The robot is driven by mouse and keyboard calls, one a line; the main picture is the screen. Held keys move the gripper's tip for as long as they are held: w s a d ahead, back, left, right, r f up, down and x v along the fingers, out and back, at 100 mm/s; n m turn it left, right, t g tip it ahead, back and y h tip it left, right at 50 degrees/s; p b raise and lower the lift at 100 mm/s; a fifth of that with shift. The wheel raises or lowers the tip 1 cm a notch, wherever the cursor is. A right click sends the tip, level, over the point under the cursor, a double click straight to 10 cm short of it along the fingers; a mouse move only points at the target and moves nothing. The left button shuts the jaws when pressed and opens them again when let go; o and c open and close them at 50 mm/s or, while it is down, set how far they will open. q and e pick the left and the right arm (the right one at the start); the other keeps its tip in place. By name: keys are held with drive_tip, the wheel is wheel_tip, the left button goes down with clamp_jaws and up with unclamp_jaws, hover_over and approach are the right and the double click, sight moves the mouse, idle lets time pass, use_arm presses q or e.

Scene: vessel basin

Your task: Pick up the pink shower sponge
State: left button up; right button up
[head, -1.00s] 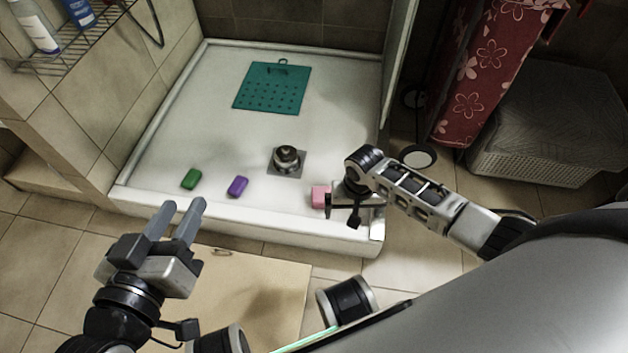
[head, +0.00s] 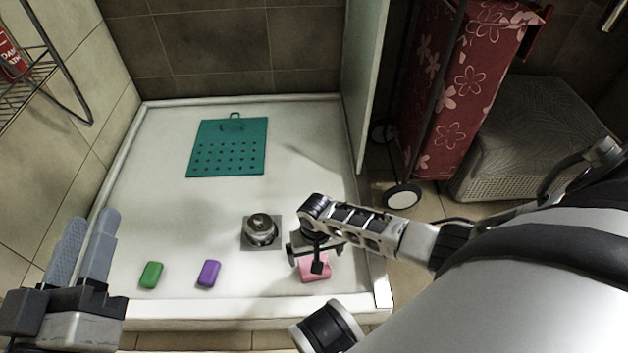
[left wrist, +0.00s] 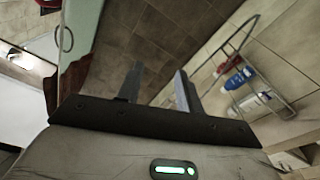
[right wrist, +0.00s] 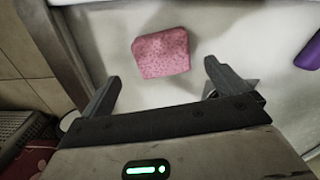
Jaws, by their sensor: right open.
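The pink shower sponge (head: 306,275) lies on the white shower tray (head: 150,215) near its front right corner. In the head view my right gripper (head: 316,252) is over the sponge and partly hides it. In the right wrist view the sponge (right wrist: 161,53) shows whole, just beyond and between the open fingertips of my right gripper (right wrist: 160,82), with nothing held. My left gripper (head: 92,218) is at the left front of the head view, its fingers apart and empty. The left wrist view shows the same gap between its fingers (left wrist: 157,72).
A metal drain piece (head: 262,230) stands just left of my right gripper. A purple bar (head: 209,273) and a green bar (head: 151,275) lie further left. A teal mat (head: 228,150) lies behind. A glass panel (head: 368,80) and a red floral cart (head: 465,90) stand at right.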

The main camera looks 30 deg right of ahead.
sight(304, 263)
drive_tip(key=shift+f+b, duration=0.4)
drive_tip(key=shift+f, duration=0.4)
drive_tip(key=f+b, duration=0.2)
drive_tip(key=f, duration=0.1)
drive_tip(key=f+b, duration=0.1)
drive_tip(key=shift+s+a+f+b, duration=0.1)
drive_tip(key=shift+a+f+b, duration=0.15)
drive_tip(key=shift+b, duration=0.1)
use_arm(q)
wheel_tip(304, 263, up, 8)
drive_tip(key=m+t+h, duration=0.2)
drive_tip(key=m+h, duration=0.5)
drive_tip(key=m, duration=0.2)
drive_tip(key=shift+s+r+m+t, duration=0.25)
drive_tip(key=shift+s+m+t, duration=0.05)
drive_tip(key=shift+s+m, duration=0.15)
use_arm(e)
drive_tip(key=c, duration=1)
